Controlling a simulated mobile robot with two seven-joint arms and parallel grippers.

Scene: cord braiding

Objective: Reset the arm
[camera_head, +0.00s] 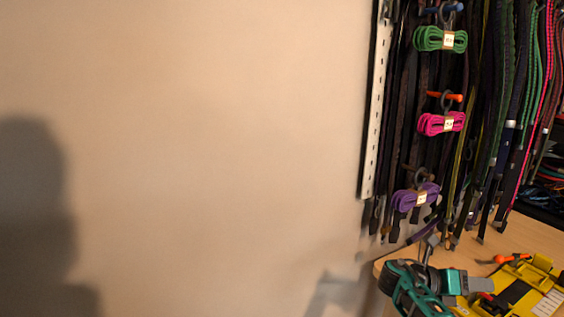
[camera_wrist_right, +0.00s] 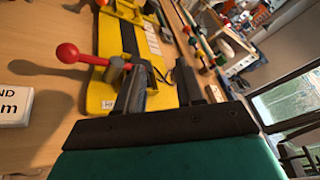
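My right gripper (camera_head: 484,285) is low in the head view, with its grey fingers above the wooden table near the yellow braiding jig (camera_head: 549,264). In the right wrist view my right gripper (camera_wrist_right: 160,75) has its two dark fingers spread apart, with nothing held between them. The yellow jig (camera_wrist_right: 108,45) lies beyond the fingers there, with a red ball-ended lever (camera_wrist_right: 68,53) on its left side. The left finger overlaps part of the jig, so I cannot tell how far apart they are. My left gripper is not in view.
Green (camera_head: 428,39), pink (camera_head: 436,124) and purple (camera_head: 408,199) cord bundles hang on the rack at right, beside many long cords. The wooden table (camera_head: 527,230) is below. A white label block (camera_wrist_right: 12,107) stands at left in the wrist view. A bare wall fills the left.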

